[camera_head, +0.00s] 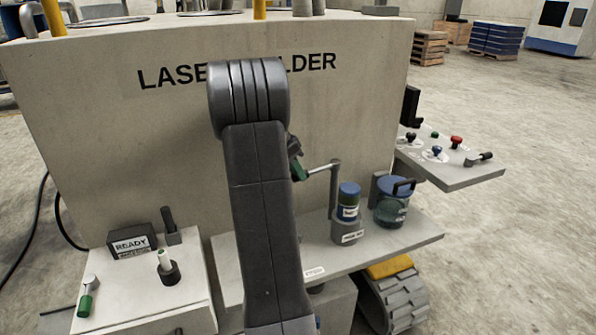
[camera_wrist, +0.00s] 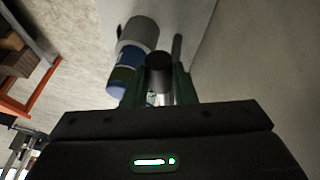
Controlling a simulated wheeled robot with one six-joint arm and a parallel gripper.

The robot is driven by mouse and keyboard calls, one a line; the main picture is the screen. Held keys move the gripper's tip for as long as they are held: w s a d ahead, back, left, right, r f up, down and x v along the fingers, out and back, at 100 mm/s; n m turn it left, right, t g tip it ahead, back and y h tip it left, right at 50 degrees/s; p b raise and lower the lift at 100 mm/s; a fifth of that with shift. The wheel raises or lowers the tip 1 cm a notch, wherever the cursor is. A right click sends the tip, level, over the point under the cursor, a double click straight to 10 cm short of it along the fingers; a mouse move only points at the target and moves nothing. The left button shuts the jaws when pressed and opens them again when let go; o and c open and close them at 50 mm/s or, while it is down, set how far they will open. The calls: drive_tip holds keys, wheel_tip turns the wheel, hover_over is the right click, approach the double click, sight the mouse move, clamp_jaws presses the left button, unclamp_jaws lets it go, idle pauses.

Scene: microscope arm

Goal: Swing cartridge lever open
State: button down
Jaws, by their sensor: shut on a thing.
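The cartridge lever (camera_head: 320,169) is a thin metal rod reaching left from the top of an upright post (camera_head: 335,190). My gripper (camera_head: 298,170) is at the rod's left end, partly hidden behind my arm. In the wrist view, my gripper's green fingers (camera_wrist: 158,85) are shut on the lever's dark round knob (camera_wrist: 158,66). The cartridge (camera_head: 348,200), a blue and green cylinder, stands upright in a grey labelled holder (camera_head: 348,233) beside the post. The cartridge also shows left of the fingers in the wrist view (camera_wrist: 127,62).
A larger blue-lidded container (camera_head: 392,205) stands right of the cartridge on the grey shelf (camera_head: 425,231). A side panel (camera_head: 470,174) with coloured knobs is further right. A lower left table (camera_head: 145,290) carries a READY box (camera_head: 130,244) and small levers. The machine's wall (camera_head: 180,170) is close behind.

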drive_tip(key=shift+w, duration=0.1)
drive_tip(key=c, duration=1.2)
unclamp_jaws()
drive_tip(key=shift+a, duration=0.1)
drive_tip(key=v, duration=0.7)
drive_tip(key=shift+r, duration=0.25)
drive_tip(key=shift+f, duration=0.1)
drive_tip(key=x, duration=0.7)
drive_tip(key=shift+f, duration=0.25)
drive_tip(key=shift+s+d+n+b, duration=0.45)
drive_tip(key=shift+s+n, duration=0.15)
drive_tip(key=shift+s, duration=0.05)
